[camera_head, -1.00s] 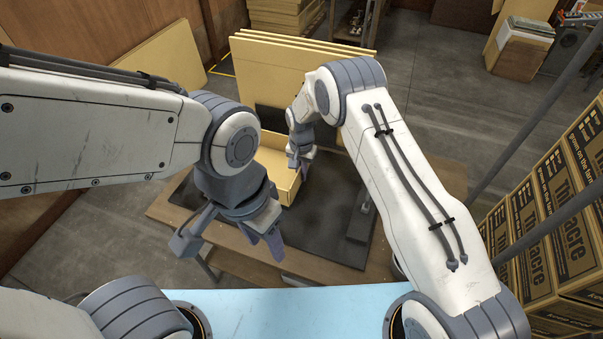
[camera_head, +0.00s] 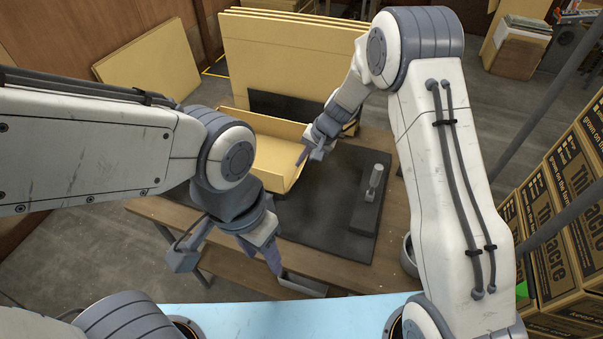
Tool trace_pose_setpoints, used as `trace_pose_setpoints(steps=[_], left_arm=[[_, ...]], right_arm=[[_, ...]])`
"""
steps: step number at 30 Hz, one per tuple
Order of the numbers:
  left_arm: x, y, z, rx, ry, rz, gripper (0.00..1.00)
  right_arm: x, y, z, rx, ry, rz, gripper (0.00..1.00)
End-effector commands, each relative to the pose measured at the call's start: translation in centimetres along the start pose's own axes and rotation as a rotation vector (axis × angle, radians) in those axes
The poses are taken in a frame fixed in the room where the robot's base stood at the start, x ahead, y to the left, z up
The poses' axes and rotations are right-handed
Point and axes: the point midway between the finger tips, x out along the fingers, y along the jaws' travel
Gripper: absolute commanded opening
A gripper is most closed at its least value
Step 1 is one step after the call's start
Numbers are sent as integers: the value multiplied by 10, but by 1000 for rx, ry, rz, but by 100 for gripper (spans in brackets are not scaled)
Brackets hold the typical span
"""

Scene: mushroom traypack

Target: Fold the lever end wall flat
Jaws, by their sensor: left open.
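The cardboard tray (camera_head: 247,124) sits on the dark mat at the mid-left of the head view. Its end toward the lever slopes up in a curve, and my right gripper partly hides it. My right gripper (camera_head: 310,155) points down at the upper part of that end, close to or touching it; whether its jaws are open cannot be told. The lever (camera_head: 375,181) stands on a dark block to the right of the tray, apart from it. My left gripper (camera_head: 222,260) is open and empty, low in front of the table's near edge. My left arm hides the tray's left part.
The dark mat (camera_head: 325,215) is bare between tray and lever. Flat cardboard sheets (camera_head: 290,50) stand upright behind the tray. A grey bin (camera_head: 408,255) is beside the table's right side. Printed boxes (camera_head: 565,215) are stacked at the right.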

Motion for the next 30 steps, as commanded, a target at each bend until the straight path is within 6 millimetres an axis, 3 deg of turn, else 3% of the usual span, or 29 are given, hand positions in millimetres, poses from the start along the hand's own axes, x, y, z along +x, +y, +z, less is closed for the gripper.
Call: trace_pose_setpoints(steps=[1,3,12,19,30], left_arm=[[24,-2,1,0,0,0,50],[39,-3,2,0,0,0,50],[84,-6,4,0,0,0,50],[100,-7,5,0,0,0,50],[102,-7,5,0,0,0,50]], right_arm=[[9,6,-1,1,3,-23,0],[9,8,-1,2,2,-54,0],[6,10,0,0,0,-153,0],[3,10,0,-1,-1,-191,0],[1,9,1,-1,-3,-202,0]])
